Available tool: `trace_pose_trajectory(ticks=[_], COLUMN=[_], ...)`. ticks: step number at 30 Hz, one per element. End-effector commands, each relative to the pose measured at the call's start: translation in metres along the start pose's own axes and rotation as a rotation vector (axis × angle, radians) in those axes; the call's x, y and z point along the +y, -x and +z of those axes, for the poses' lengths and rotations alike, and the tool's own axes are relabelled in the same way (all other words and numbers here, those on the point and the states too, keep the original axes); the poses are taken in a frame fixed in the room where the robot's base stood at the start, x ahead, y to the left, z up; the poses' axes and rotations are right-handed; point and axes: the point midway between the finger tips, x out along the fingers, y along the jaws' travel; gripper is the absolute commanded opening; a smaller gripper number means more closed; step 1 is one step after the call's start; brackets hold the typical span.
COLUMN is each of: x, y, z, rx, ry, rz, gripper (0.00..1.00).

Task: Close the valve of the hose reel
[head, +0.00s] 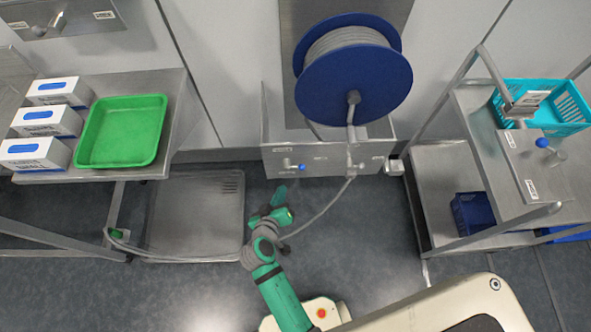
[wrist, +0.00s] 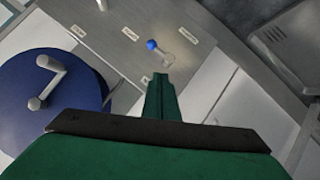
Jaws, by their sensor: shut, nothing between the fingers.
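The hose reel (head: 362,85) is a blue drum wound with grey hose, mounted on the wall above a steel box. Its valve (head: 301,167) is a small lever with a blue knob on the box's front face, left of the reel's middle. In the wrist view the blue knob (wrist: 152,44) and a pale lever lie just beyond my fingertips, and the reel (wrist: 50,105) is at the left. My gripper (head: 281,192) is below and slightly left of the valve, shut and empty, apart from the lever. Its green fingers (wrist: 163,80) are together in the wrist view.
The steel box (head: 335,160) carries several small labels. A grey hose (head: 330,205) hangs from the reel and runs behind my arm to the left. A steel floor tray (head: 195,215) lies left. A table with a green tray (head: 122,132) stands left, a steel cart (head: 455,185) right.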

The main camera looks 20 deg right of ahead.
Motion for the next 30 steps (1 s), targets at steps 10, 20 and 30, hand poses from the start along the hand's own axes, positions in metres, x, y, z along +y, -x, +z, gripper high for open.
trace_pose_trajectory(ticks=[10, 20, 30], x=[0.011, 0.015, 0.02], y=[-0.022, -0.074, -0.127], z=[-0.022, -0.021, -0.006], rx=[-0.038, -0.038, -0.039], ry=[-0.013, -0.013, -0.011], rz=[0.096, 0.094, 0.094], gripper=[0.0, 0.0, 0.0])
